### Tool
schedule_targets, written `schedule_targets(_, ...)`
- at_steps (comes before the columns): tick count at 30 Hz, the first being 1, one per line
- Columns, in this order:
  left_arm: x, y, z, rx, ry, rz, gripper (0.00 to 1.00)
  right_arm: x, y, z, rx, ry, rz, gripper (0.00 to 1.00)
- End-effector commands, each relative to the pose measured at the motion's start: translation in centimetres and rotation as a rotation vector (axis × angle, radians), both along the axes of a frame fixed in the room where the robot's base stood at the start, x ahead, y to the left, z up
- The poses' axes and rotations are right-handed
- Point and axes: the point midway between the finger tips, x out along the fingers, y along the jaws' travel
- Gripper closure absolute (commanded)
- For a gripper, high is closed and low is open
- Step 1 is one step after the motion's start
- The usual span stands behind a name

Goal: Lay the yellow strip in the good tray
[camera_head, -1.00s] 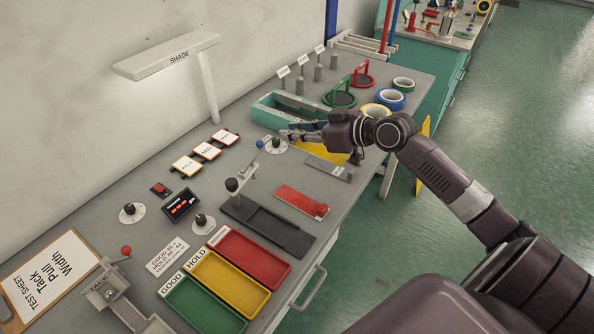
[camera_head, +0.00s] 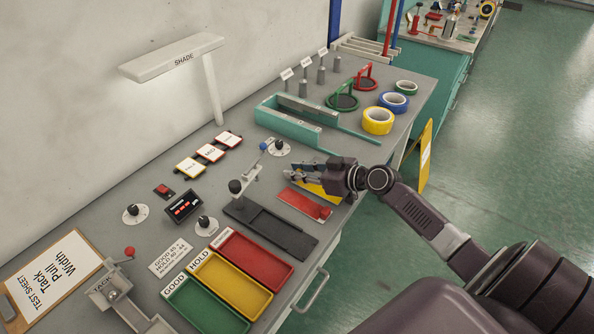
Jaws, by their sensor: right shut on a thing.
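My right gripper (camera_head: 296,173) is over the bench, shut on the yellow strip (camera_head: 314,189). Part of the strip shows below the fingers and the rest is hidden by the gripper. It is close to the red strip plate (camera_head: 304,204); I cannot tell how high the strip is above it. The good tray (camera_head: 193,311) is the green tray at the bottom of the view, labelled GOOD, and it looks empty. My left gripper is not in view.
The yellow HOLD tray (camera_head: 231,285) and a red tray (camera_head: 257,260) sit beside the good tray. A dark long fixture (camera_head: 270,229) with a black-knobbed post (camera_head: 236,187) stands between gripper and trays. Tape rolls (camera_head: 378,121) lie at the back right.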

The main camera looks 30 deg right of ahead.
Motion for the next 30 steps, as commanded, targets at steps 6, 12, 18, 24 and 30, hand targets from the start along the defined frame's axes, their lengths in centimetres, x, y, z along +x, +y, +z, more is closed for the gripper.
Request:
schedule_targets(6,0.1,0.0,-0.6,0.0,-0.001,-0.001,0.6,0.0,0.0,-0.4,-0.001,0.0,0.0,1.0)
schedule_targets(12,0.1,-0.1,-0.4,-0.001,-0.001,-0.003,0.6,0.0,0.0,-0.3,0.0,0.001,0.0,0.64)
schedule_targets(18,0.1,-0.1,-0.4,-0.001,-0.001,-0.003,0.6,0.0,0.0,-0.2,0.0,0.001,0.0,0.64)
schedule_targets(24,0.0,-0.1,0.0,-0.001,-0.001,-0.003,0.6,-0.3,-0.1,0.1,-0.001,0.002,0.0,0.64)
schedule_targets(30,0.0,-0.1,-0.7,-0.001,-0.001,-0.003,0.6,-2.7,-1.1,0.9,-0.003,0.003,0.002,0.64)
